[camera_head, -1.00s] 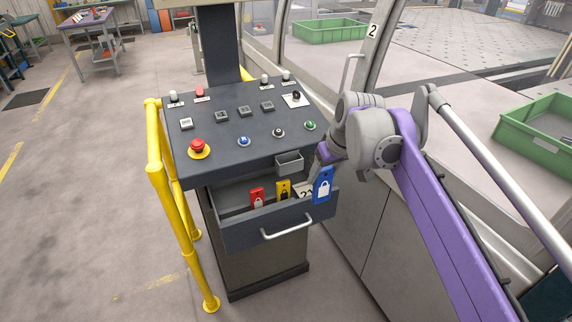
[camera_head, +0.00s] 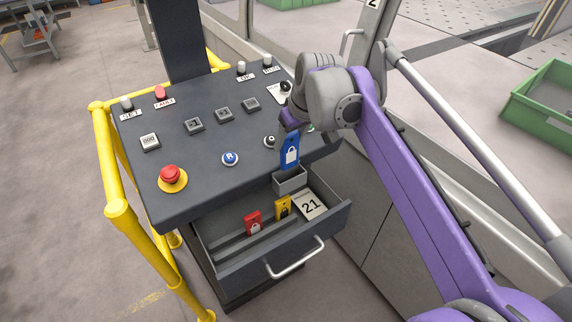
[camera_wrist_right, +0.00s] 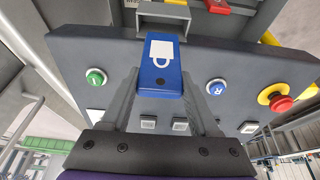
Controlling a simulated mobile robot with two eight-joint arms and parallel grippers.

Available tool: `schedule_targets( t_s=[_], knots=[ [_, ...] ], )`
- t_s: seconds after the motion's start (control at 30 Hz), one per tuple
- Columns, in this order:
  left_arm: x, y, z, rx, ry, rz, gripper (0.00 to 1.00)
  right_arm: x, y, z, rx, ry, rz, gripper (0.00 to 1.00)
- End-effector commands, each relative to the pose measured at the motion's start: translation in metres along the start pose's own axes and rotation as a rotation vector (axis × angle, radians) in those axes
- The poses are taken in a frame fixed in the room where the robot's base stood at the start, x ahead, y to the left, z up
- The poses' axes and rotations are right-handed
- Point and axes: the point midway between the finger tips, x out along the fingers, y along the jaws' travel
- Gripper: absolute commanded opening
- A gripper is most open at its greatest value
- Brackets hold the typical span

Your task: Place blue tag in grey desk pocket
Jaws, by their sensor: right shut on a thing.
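The blue tag (camera_head: 290,152), with a white padlock picture, hangs from my right gripper (camera_head: 291,128). In the wrist view the blue tag (camera_wrist_right: 162,62) lies between the two fingers of my right gripper (camera_wrist_right: 160,92), which is shut on it. The grey desk pocket (camera_head: 290,183) is a small box on the front edge of the control desk. In the head view the tag's lower end appears just above the pocket's opening; I cannot tell whether it has entered. The grey pocket (camera_wrist_right: 164,14) also shows at the wrist view's top. My left gripper is not in view.
The open drawer (camera_head: 240,262) below holds a red tag (camera_head: 253,223), a yellow tag (camera_head: 283,208) and a card marked 21 (camera_head: 309,205). The desk top (camera_head: 200,155) carries several buttons and a red emergency knob (camera_head: 172,175). A yellow rail (camera_head: 120,205) stands at left.

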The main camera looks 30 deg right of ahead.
Motion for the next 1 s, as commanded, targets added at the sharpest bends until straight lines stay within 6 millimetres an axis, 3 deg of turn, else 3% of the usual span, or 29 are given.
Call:
schedule_targets(
  t_s=[0.1,0.5,0.9,0.93,1.0],
  knots=[
    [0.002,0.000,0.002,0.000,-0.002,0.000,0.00,0.020,0.000,0.009,0.000,0.000,0.000,0.07],
    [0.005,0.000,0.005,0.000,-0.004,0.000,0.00,0.061,0.000,0.025,0.000,0.000,0.000,0.07],
    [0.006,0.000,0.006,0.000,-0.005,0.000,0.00,0.067,0.000,0.028,0.000,0.000,0.000,0.07],
    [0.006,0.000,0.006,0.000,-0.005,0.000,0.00,0.066,0.000,0.028,0.000,0.000,0.000,0.65],
    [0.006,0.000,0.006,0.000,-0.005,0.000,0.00,0.066,0.000,0.027,0.000,0.000,0.000,0.78]
  ],
)
